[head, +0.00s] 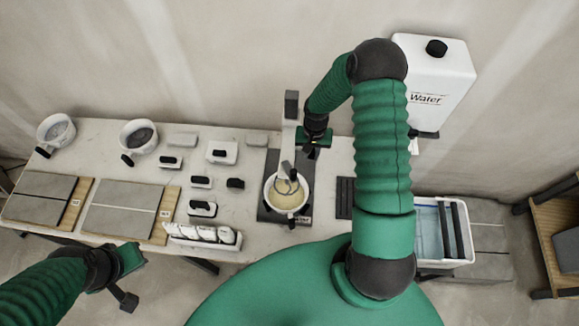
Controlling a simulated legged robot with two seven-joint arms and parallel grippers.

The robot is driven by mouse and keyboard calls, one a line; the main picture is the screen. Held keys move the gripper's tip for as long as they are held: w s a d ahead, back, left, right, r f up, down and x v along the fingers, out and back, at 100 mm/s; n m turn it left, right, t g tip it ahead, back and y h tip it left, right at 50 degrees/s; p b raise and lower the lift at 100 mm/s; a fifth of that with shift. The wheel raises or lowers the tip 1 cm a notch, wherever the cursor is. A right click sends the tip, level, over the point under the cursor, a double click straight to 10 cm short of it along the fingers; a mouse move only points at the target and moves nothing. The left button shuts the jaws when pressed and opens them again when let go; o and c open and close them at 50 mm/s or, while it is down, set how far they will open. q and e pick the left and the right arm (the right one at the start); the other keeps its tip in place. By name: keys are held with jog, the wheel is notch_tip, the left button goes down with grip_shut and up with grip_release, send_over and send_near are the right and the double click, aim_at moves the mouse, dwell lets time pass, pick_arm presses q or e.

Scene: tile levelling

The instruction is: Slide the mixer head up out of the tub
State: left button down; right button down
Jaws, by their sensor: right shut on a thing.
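The mixer stand has a pale upright column (290,126) with a dark top, on a dark base on the table. The white tub (270,195) stands on that base and holds a pale yellowish mix. The grey mixing tool of the mixer head (287,170) reaches down into the tub. My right gripper (309,144) is at the upper part of the stand, behind the tub, and is shut on the mixer head; the grip itself is mostly hidden. My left gripper (127,279) hangs in front of the table, away from everything; its jaw gap is unclear.
Two tubs (138,137) stand at the back left. Tiles on wooden boards (125,208) lie at the left. Several small black-handled tools and a white rack (201,237) lie mid-table. A water tank (433,82) is at the right, above a water-filled bin (437,263).

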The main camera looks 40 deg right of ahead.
jog(key=shift+w+r+p, duration=0.1)
jog(key=shift+r+p, duration=2.1)
jog(key=shift+r, duration=1.1)
jog(key=c, duration=1.1)
grip_release()
jog(key=shift+f, duration=0.15)
notch_tip(320, 180, up, 5)
jog(key=p, duration=0.3)
jog(key=shift+f, duration=0.1)
notch_tip(320, 180, up, 2)
jog(key=shift+r, duration=0.1)
